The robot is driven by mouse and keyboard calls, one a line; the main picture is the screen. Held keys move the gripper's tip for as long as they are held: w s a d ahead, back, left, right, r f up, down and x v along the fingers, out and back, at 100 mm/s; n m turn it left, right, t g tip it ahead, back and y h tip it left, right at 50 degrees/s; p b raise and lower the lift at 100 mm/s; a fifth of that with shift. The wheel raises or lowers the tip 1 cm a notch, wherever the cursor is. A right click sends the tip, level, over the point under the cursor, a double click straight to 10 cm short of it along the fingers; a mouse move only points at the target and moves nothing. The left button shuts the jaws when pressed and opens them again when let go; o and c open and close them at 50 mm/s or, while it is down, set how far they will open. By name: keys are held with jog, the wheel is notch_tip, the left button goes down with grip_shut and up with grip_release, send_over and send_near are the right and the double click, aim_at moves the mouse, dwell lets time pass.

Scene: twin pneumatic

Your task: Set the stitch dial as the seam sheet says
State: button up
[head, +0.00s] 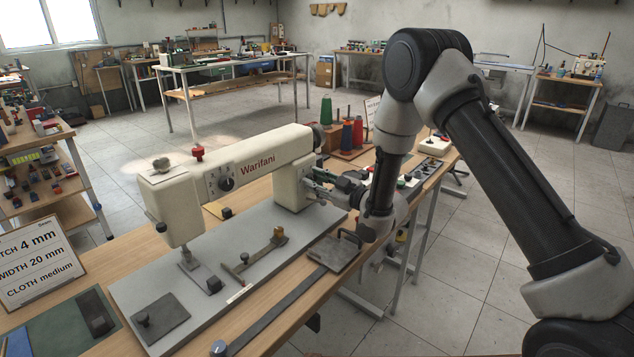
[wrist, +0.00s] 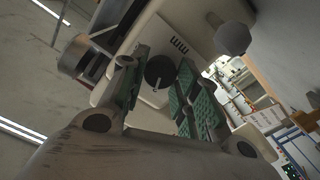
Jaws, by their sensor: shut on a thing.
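The stitch dial (wrist: 159,72) is a round black knob with a pale mark, on the cream sewing machine's body in the wrist view. My gripper (wrist: 155,78) is shut on it, one green-padded finger on each side. In the head view my gripper (head: 316,184) reaches the machine's upright at its right end and hides this dial. Another black dial (head: 227,184) sits on the front of the machine (head: 270,150), left of the name Warifani. The seam sheet (head: 40,255) at the left reads 4 mm, width 20 mm, cloth medium; its left edge is cut off.
The machine stands on a grey base plate (head: 215,262) with a brass-coloured guide (head: 262,250). A dark plate (head: 335,252) with a handle lies in front of the upright. Thread cones (head: 346,135) stand behind it. Open floor lies right of the bench.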

jog(key=m, duration=1)
jog(key=shift+m, duration=0.3)
dwell(0.4)
jog(key=o, duration=1)
notch_tip(320, 180, up, 10)
